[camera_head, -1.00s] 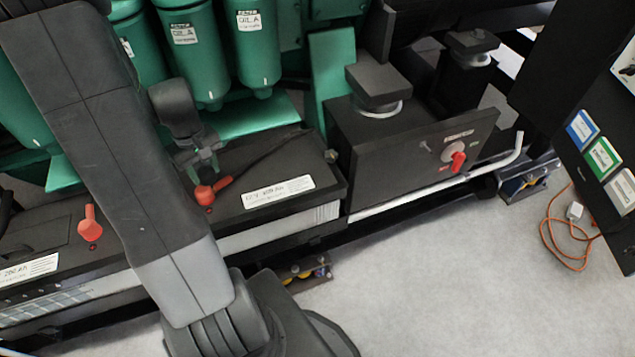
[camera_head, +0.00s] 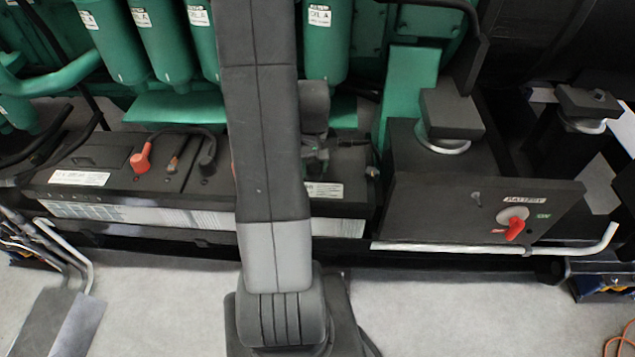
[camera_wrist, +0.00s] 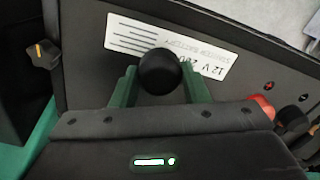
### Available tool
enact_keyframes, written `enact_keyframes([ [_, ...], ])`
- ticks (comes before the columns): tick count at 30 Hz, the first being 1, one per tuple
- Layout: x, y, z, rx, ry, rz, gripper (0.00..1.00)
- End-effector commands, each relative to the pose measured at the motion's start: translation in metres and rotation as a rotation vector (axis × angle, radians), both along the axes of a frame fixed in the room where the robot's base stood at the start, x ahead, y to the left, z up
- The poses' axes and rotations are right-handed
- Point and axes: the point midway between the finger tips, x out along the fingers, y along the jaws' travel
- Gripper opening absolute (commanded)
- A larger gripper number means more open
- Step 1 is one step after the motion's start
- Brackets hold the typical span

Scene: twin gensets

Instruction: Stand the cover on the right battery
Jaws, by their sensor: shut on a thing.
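My gripper (camera_wrist: 158,90) has its green fingers either side of a round black knob, shut on it. This knob (camera_wrist: 160,72) appears to belong to the cover; the rest of the cover cannot be told apart from the dark surfaces around it. Below is a dark battery top with a white label, the right battery (camera_wrist: 85,75). In the head view the right battery (camera_head: 350,195) is partly hidden behind my arm, with its label (camera_head: 325,190) showing. My gripper (camera_head: 316,160) is over it, mostly hidden; whether the cover touches it cannot be told.
A left battery (camera_head: 115,160) has a red terminal cap (camera_head: 141,155). Green filters (camera_head: 325,40) hang behind. A black switch box (camera_head: 480,215) with a red handle stands right, a pale rail (camera_head: 470,247) along its foot. Grey floor (camera_head: 440,310) lies clear in front.

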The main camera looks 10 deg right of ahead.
Motion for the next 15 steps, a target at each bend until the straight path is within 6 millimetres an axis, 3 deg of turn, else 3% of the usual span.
enact_keyframes([
  [15,0.0,0.0,-0.054,0.0,0.001,0.0,0.2],
])
